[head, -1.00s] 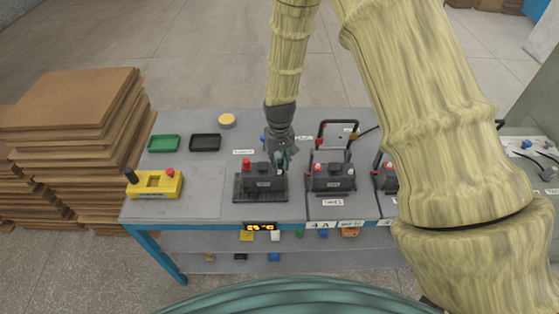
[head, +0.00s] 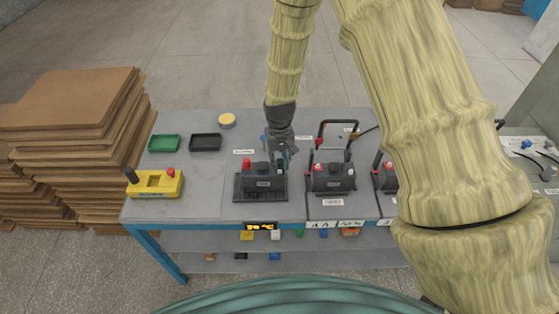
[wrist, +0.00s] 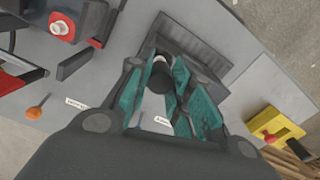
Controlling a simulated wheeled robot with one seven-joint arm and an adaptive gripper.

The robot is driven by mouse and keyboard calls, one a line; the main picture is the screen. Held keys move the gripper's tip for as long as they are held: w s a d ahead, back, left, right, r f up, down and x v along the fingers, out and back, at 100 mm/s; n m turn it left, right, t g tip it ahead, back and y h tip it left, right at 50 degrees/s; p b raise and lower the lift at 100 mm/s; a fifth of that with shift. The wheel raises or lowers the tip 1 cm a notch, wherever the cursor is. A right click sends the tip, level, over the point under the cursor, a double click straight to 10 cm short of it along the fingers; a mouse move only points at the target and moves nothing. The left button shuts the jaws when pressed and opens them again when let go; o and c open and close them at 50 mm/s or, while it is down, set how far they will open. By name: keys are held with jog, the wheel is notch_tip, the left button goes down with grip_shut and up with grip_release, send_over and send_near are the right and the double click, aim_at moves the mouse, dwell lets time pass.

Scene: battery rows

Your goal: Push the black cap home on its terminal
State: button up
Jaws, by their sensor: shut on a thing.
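The dark battery (head: 263,184) stands on a black ridged tray (head: 245,220) at the front of the table, with a red cap (head: 247,164) on its left end. My gripper (head: 281,164) is over its right end, fingers pointing down. In the wrist view the teal fingers (wrist: 158,90) are shut on the black cap (wrist: 155,79), round and dark. A pale piece (wrist: 158,59) shows just beyond the cap. Fingers and cap hide the terminal, so I cannot tell how far the cap sits on it.
A second battery (head: 333,180) with red parts stands close to the right. A yellow box (head: 155,184) is at the left front. Green (head: 164,144) and black (head: 205,142) trays and a yellow round item (head: 227,120) lie behind. The table's left middle is clear.

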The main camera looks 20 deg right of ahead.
jog(key=shift+f+b, duration=0.65)
jog(key=shift+f, duration=0.8)
dwell(2.0)
jog(key=o, duration=1.2)
jog(key=shift+o, duration=0.2)
jog(key=shift+r, duration=0.15)
jog(key=shift+r+p, duration=2.15)
jog(key=shift+r, duration=1.25)
